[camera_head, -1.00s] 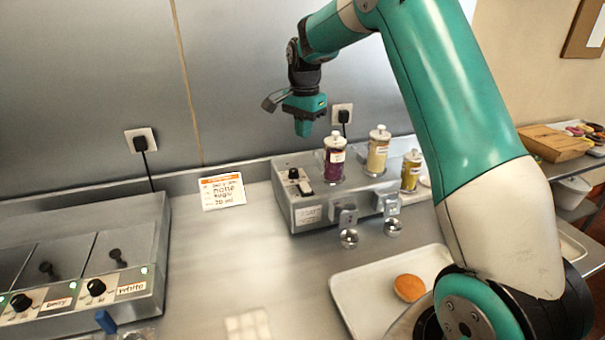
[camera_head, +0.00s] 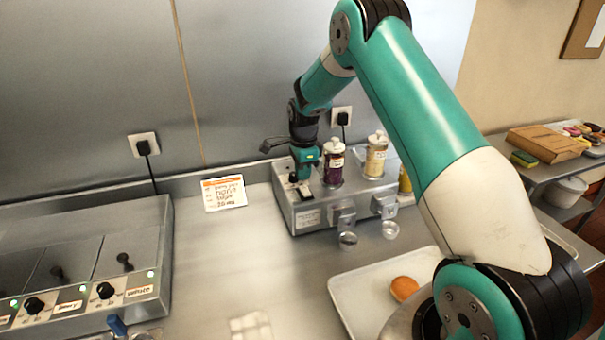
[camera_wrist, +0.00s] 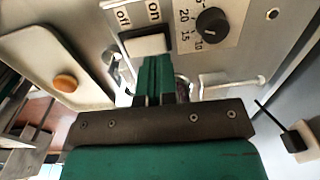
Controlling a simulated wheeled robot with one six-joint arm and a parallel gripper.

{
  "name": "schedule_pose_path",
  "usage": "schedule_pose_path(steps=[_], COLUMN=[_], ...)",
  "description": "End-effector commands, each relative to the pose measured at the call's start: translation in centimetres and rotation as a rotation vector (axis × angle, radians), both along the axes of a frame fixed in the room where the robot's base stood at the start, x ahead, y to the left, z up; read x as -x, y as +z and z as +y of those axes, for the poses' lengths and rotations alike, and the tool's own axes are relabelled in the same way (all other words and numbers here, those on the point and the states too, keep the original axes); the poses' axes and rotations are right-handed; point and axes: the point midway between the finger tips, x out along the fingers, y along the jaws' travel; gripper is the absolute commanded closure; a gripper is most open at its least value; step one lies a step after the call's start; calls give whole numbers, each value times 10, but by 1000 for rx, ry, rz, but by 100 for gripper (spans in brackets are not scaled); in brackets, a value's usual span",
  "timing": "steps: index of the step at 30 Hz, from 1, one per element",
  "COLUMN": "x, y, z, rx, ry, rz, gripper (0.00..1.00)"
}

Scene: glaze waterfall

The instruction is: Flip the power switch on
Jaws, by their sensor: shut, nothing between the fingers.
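The power switch is a white rocker (camera_wrist: 147,44) in a dark frame on the metal glaze machine (camera_head: 308,216). In the wrist view the "off" label (camera_wrist: 122,16) is beside its left part and the "on" label (camera_wrist: 153,11) beside its right part. Which side is pressed in, I cannot tell. My gripper (camera_head: 303,178) is shut and empty, pointing down over the machine's left end. In the wrist view its green fingertips (camera_wrist: 155,62) are at the switch's near edge, towards the "on" side. Whether they touch it, I cannot tell.
A black dial (camera_wrist: 211,25) is close by the switch. Bottles of purple (camera_head: 333,162) and yellow (camera_head: 375,157) glaze stand on the machine, right of my gripper. A tray (camera_head: 350,290) with an orange-brown bun (camera_head: 404,288) is in front. Counter left of the machine is mostly clear.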

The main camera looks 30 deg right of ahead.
Motion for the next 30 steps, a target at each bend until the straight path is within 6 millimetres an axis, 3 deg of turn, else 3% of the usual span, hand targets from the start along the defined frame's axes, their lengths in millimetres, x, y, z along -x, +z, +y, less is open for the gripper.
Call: schedule_pose_path(steps=[7, 20, 30], x=[0, -1, -5], y=[-24, -29, -46], z=[0, 0, -1], rx=[0, 0, 0], ry=[0, 0, 1], rz=[1, -1, 1], gripper=[100, 100, 100])
